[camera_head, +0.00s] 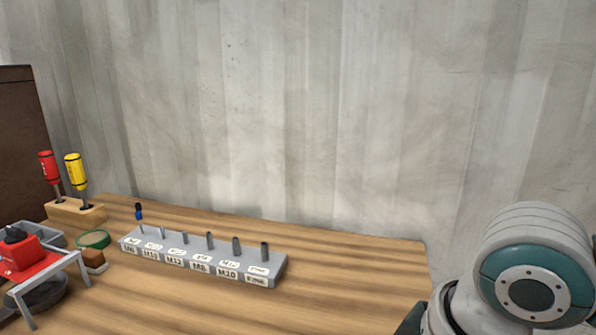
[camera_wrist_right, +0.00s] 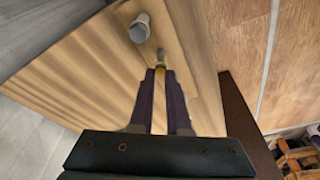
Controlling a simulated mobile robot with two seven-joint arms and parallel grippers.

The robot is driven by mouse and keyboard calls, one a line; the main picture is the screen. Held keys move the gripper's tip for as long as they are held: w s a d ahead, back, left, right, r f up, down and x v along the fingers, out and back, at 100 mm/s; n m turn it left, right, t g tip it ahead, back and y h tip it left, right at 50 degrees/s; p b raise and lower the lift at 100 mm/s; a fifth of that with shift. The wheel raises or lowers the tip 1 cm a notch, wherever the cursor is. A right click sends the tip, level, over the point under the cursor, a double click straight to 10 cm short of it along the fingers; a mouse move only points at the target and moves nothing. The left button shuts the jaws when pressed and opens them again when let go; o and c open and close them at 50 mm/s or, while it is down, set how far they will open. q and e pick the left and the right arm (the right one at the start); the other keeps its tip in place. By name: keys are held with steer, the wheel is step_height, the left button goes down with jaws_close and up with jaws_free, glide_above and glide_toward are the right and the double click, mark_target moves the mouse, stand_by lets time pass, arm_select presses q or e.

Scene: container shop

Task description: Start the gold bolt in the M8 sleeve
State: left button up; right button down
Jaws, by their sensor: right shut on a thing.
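In the right wrist view my right gripper (camera_wrist_right: 160,70) is shut on a small gold piece, which looks like the gold bolt (camera_wrist_right: 160,68). The fingers hide most of it. A small grey tip shows just beyond the fingertips; I cannot tell what it belongs to. In the head view a grey labelled block (camera_head: 275,276) on the table carries a row of upright dark sleeves. The M8 label (camera_head: 200,267) is on its front, with a sleeve (camera_head: 209,241) standing above it. The head view shows only my right arm, at lower right. My left gripper is out of view.
A red and a yellow screwdriver (camera_head: 73,170) stand in a wooden holder at left. A red-topped stand (camera_head: 32,256), a green ring (camera_head: 93,239) and a blue-handled tool (camera_head: 139,212) are near the block. The table right of the block is clear. A grey cylinder (camera_wrist_right: 140,28) is near my right fingertips.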

steer(key=c, duration=0.8)
jaws_free()
steer(key=p+v, duration=0.2)
steer(key=v, duration=0.8)
steer(key=s+a+f+m+t+y, duration=0.1)
steer(key=s+a+m+t+y, duration=0.1)
steer(key=s+a, duration=0.35)
steer(key=s+d+f+m+h, duration=0.3)
steer(key=s+d+m+h, duration=0.15)
steer(key=s+d, duration=0.65)
step_height(320, 180, up, 38)
steer(key=w+p, duration=0.1)
steer(key=p, duration=3.7)
steer(key=shift+w+d+y+p, duration=0.35)
steer(key=shift+w+d, duration=0.05)
steer(key=shift+d, duration=0.05)
